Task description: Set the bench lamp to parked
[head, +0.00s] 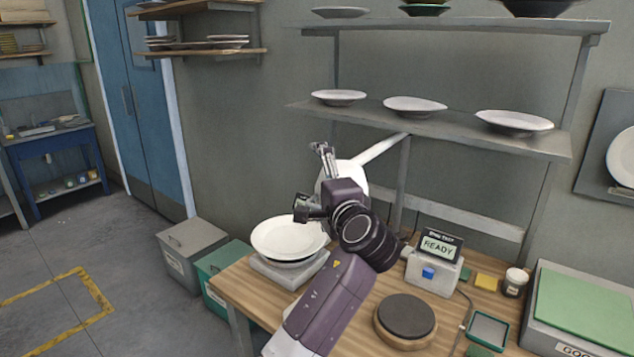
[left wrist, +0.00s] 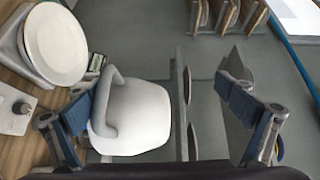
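The bench lamp has a round white head (head: 352,174), partly hidden behind my left gripper, and a white arm (head: 383,149) running up right toward the shelf. My left gripper (head: 308,182) is open, its fingers spread in front of the lamp head. In the left wrist view, the open fingers of the left gripper (left wrist: 165,75) stand on either side of a white lamp head (left wrist: 137,122) with a grey curved handle (left wrist: 112,96). The handle is close to the left-hand finger; whether they touch cannot be told. The right gripper is not in view.
On the wooden bench (head: 243,292) are a stacked white plate (head: 288,236), a box with a READY display (head: 438,246), a dark round pad (head: 406,315) and a green-topped case (head: 585,305). A shelf with plates (head: 470,131) is behind. Bins (head: 192,248) stand left.

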